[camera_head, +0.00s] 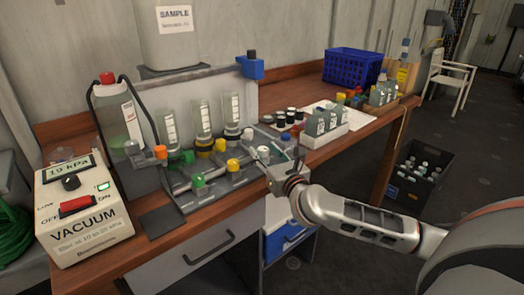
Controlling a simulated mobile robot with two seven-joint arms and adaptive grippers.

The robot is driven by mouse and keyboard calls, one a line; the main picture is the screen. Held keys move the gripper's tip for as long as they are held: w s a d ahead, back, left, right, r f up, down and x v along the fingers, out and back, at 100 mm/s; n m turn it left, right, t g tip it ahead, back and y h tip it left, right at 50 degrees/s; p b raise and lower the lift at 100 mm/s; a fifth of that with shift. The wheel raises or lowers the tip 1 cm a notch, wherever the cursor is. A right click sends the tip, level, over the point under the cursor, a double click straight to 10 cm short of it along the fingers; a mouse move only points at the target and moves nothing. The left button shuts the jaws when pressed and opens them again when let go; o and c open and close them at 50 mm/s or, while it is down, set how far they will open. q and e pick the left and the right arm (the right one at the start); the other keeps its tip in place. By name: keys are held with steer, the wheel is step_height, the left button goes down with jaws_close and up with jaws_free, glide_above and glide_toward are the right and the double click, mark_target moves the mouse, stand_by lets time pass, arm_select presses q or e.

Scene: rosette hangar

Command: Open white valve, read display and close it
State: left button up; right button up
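A white valve knob (263,153) sits at the right end of the front row on the grey manifold (215,188). Another white knob (247,134) is behind it at the right end of the back row. My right gripper (274,164) is at the manifold's right end, close beside the front white knob. I cannot tell whether it touches the knob or how far its fingers are apart. The vacuum box (85,215) stands at the left, and its display (68,169) seems to read 10 kPa. Its red switch (77,205) is below. My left gripper is not in view.
Orange, yellow and green knobs share the manifold, with clear cylinders (203,118) behind. A bottle with a red cap (118,115) stands at the left. White racks with small bottles (323,122) and a blue basket (353,67) are at the right. A black crate (420,172) is on the floor.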

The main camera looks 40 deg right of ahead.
steer(key=shift+w+d, duration=0.1)
steer(key=shift+w, duration=0.6)
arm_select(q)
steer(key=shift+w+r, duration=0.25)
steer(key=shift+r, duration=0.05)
arm_select(e)
steer(key=shift+w, duration=0.15)
